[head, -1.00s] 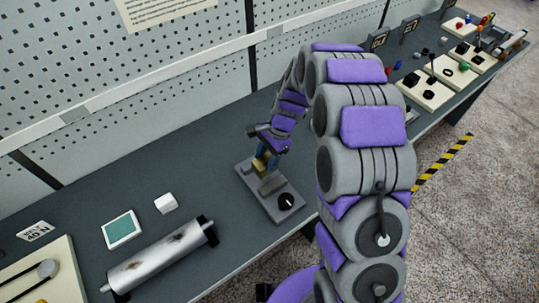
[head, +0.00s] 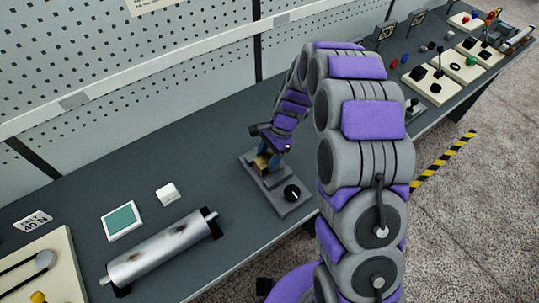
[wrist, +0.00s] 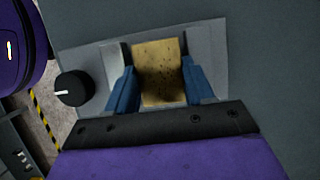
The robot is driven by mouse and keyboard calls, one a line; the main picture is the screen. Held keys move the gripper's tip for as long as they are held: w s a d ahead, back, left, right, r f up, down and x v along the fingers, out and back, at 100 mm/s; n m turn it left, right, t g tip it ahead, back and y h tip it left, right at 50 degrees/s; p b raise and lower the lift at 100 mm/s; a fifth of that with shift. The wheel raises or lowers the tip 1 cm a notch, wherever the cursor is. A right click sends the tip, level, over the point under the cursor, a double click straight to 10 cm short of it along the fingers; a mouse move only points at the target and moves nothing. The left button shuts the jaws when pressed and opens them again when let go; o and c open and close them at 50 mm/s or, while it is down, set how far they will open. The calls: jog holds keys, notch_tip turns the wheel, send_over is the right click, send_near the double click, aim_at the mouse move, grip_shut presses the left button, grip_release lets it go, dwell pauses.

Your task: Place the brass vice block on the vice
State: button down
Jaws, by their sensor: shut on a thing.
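The brass vice block (wrist: 160,70) is a speckled yellow-brown block between the blue fingers of my gripper (wrist: 162,88) in the wrist view. My gripper is shut on it. In the head view the block (head: 262,163) shows small below my gripper (head: 268,158), at the vice. The vice (head: 292,208) is a grey base on the bench with a black knob (head: 291,192) at its near end; its grey plate (wrist: 210,50) lies behind the block in the wrist view. I cannot tell whether the block rests on the vice or hangs just above it.
A stained metal roller (head: 160,252) lies on the bench at the left, with a white block (head: 167,193) and a teal-topped pad (head: 122,221) behind it. Boards with small parts (head: 440,80) stand at the far right. The bench behind the vice is clear.

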jog(key=shift+d+f, duration=0.3)
jog(key=shift+d, duration=0.35)
jog(key=shift+c, duration=2.4)
grip_release()
jog(key=shift+a+f, duration=0.1)
jog(key=shift+a, duration=0.3)
jog(key=shift+o, duration=0.8)
jog(key=shift+d, duration=0.1)
jog(key=shift+w+r, duration=0.1)
jog(key=shift+r, duration=0.15)
jog(key=p+v, duration=0.3)
jog(key=v, duration=1.4)
jog(key=s+d+r+n+h, duration=0.1)
jog(key=s+d+r+n, duration=0.2)
jog(key=s, duration=0.6)
jog(key=s+d+r+n+h, duration=0.1)
jog(key=s+r+n, duration=0.2)
jog(key=s+r, duration=0.35)
jog(key=s+d+f+n, duration=0.1)
jog(key=s+d+n, duration=0.1)
jog(key=s, duration=0.8)
jog(key=s+d+f+n+h, duration=0.1)
jog(key=s+d+n, duration=0.1)
jog(key=s, duration=0.9)
jog(key=shift+d+n+t+h+b, duration=0.2)
jog(key=shift+n+t+h+b, duration=0.15)
jog(key=shift+n, duration=0.25)
